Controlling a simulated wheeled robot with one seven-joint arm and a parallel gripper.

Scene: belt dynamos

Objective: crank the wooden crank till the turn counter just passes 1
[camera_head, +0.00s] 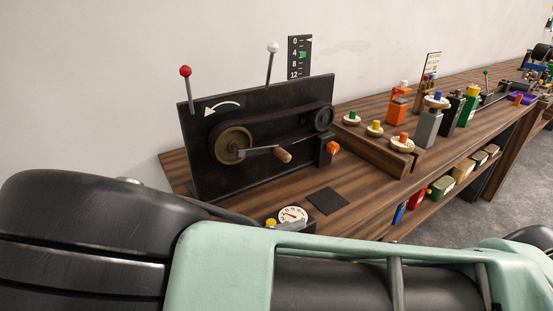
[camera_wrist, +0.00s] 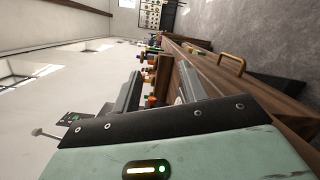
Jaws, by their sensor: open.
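The wooden crank (camera_head: 283,155) is a short handle on a grey arm that points right from the brass wheel (camera_head: 232,145), low on the upright black panel (camera_head: 215,181). A white curved arrow above the wheel points left and down. A black scale (camera_head: 294,64) marked 0, 4, 8, 12 stands behind the panel with a green marker near 4. A round white dial (camera_head: 292,215) with a needle lies at the front. I cannot tell which is the turn counter. My gripper (camera_wrist: 158,90) is open in the wrist view, nothing visible between its fingers, away from the crank.
A red-knobbed lever (camera_head: 186,72) and a white-knobbed lever (camera_head: 272,48) rise behind the panel. An orange knob (camera_head: 333,148) sits right of the crank. Coloured blocks and knobs stand along the wooden bench (camera_head: 365,204). My arm crosses the front. A dark square pad (camera_head: 327,201) lies bare.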

